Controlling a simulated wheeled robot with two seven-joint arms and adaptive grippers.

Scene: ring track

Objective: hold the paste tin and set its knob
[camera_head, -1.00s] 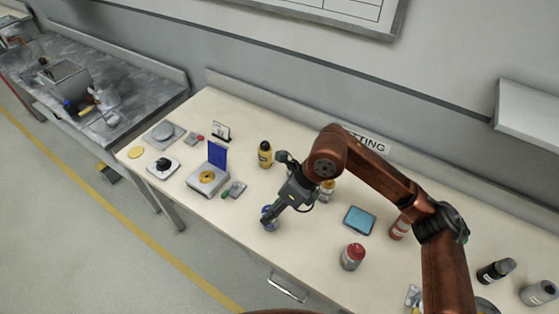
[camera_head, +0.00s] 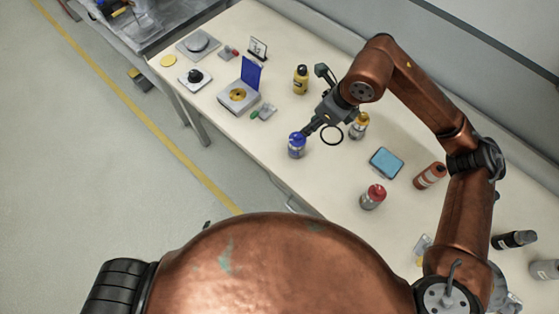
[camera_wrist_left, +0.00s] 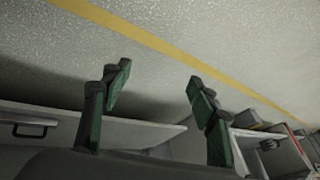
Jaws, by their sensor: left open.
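A small grey tin with a blue knob-like cap (camera_head: 297,146) stands upright near the table's front edge in the head view. Similar containers have a red cap (camera_head: 373,197) and a yellow cap (camera_head: 359,125); I cannot tell by label which is the paste tin. My right gripper (camera_head: 308,131) comes in from the right and has its fingertips just beside and behind the blue cap. Whether it touches the cap, or is open, is unclear. My left gripper (camera_wrist_left: 160,74) is open and empty in the left wrist view, with floor beyond its green-padded fingers.
A box with a raised blue lid (camera_head: 238,95), a black-knobbed device (camera_head: 195,77) and a round-plated scale (camera_head: 198,43) stand at the left. A yellow bottle (camera_head: 301,79) stands behind.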

